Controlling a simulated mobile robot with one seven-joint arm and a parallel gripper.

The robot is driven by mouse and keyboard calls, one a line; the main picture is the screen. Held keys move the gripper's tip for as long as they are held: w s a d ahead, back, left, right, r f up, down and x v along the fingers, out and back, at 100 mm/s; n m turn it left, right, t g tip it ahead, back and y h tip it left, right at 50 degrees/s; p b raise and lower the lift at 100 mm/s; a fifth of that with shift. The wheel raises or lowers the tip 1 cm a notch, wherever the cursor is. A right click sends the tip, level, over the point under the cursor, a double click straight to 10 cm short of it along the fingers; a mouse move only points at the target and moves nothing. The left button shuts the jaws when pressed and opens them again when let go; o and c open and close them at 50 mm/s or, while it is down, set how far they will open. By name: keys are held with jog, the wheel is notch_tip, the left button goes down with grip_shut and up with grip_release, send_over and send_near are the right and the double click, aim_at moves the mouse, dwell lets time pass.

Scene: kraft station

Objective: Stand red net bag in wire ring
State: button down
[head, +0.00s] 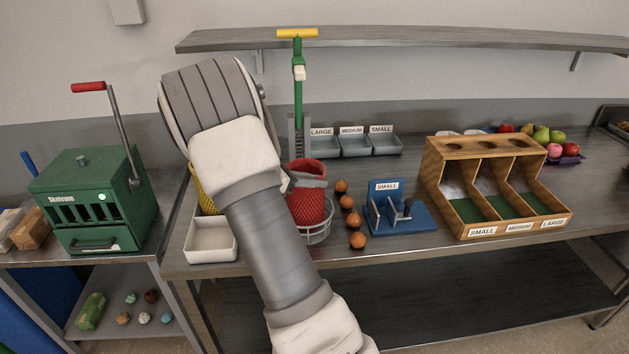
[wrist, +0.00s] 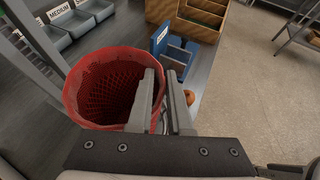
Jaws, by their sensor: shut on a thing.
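The red net bag (head: 306,206) stands upright, mouth up, at the front of the bench. Its lower part is inside or just behind the wire ring (head: 318,234); I cannot tell exactly how deep it sits. In the wrist view the bag (wrist: 85,95) is open and looks empty. My gripper (wrist: 168,85) is shut on the bag's rim, one finger inside the mouth and one outside. In the head view my arm hides the gripper's fingers and the bag's left edge. The wire ring is mostly hidden in the wrist view.
Several orange fruits (head: 347,202) lie just right of the bag. The blue SMALL gauge (head: 408,220) stands beyond them. A wooden sorter (head: 490,185) is farther right. A white tray (head: 210,240) and yellow net (head: 206,190) are at left. A green-posted stand (head: 298,95) rises behind.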

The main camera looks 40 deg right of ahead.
jog(key=shift+f, duration=0.25)
jog(key=c, duration=0.8)
grip_release()
jog(key=shift+c, duration=0.2)
